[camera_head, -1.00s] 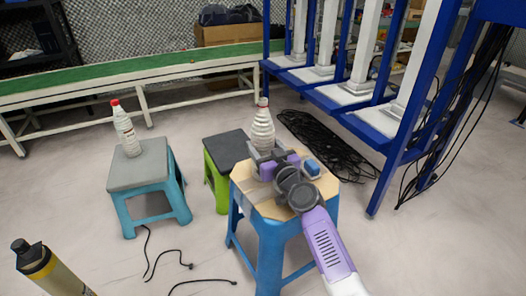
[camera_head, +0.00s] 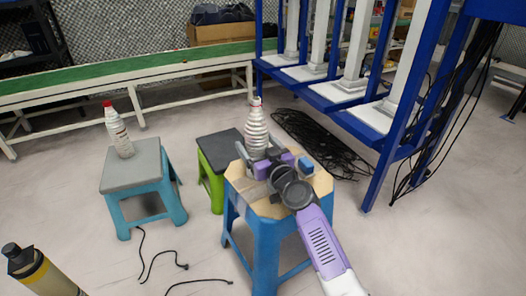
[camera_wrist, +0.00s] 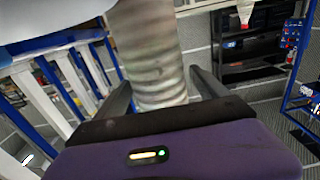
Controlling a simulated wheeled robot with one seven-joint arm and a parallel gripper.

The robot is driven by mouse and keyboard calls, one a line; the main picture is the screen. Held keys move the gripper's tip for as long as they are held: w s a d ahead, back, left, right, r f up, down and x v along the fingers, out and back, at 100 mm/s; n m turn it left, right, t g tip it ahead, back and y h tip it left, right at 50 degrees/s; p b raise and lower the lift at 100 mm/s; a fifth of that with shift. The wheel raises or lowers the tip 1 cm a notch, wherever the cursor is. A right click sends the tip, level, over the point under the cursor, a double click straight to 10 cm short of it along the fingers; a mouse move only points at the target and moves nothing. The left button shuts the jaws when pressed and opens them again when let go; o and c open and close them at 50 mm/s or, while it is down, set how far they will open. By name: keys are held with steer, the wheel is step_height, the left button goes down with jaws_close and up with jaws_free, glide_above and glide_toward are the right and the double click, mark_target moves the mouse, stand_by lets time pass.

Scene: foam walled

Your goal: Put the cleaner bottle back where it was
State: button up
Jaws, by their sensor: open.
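A pale ribbed bottle with a small red mark on its cap (camera_head: 256,128) stands upright on the wooden top of a blue stool (camera_head: 238,190). My gripper (camera_head: 262,154) is at its lower part, with a finger on either side. In the wrist view the ribbed bottle (camera_wrist: 147,50) rises between the spread fingers (camera_wrist: 160,95), with a visible gap at the right finger. A white bottle with a red cap (camera_head: 118,132) stands on the grey-topped stool at left. I cannot tell from labels which bottle is the cleaner.
A small blue object (camera_head: 306,164) lies on the wooden top, right of my gripper. A green stool with a dark top (camera_head: 219,150) stands close behind. A blue rack (camera_head: 360,112) and a cable heap (camera_head: 318,142) are at right. A dark bottle with a yellow band (camera_head: 40,272) is at lower left.

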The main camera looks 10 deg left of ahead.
steer(key=p+v, duration=0.4)
steer(key=v, duration=0.8)
steer(key=shift+p, duration=0.3)
steer(key=shift+r, duration=0.1)
steer(key=shift+w+d+r+m, duration=0.2)
steer(key=shift+d+m, duration=0.05)
steer(key=shift+m, duration=0.25)
steer(key=s+d+r+m+t+h, duration=0.2)
steer(key=d+r+m+t, duration=0.1)
steer(key=d, duration=0.1)
steer(key=s+d+f+m+h, duration=0.1)
steer(key=s+d+h, duration=0.1)
steer(key=s+d, duration=0.35)
steer(key=s+d+f+m+t+h, duration=0.1)
steer(key=s+d+f+m+h, duration=0.1)
steer(key=s, duration=0.6)
steer(key=s+d+f+m+h, duration=0.1)
steer(key=s+d+h, duration=0.1)
steer(key=s+d, duration=0.35)
steer(key=s+d+n+g+h, duration=0.1)
steer(key=s+d+g, duration=0.15)
steer(key=s, duration=1.35)
steer(key=s+d+g+h, duration=0.15)
steer(key=s+d, duration=0.25)
steer(key=s, duration=1.1)
step_height(320, 180, up, 33)
steer(key=p, duration=3.2)
steer(key=shift+d+f+p, duration=0.2)
steer(key=shift+p, duration=0.2)
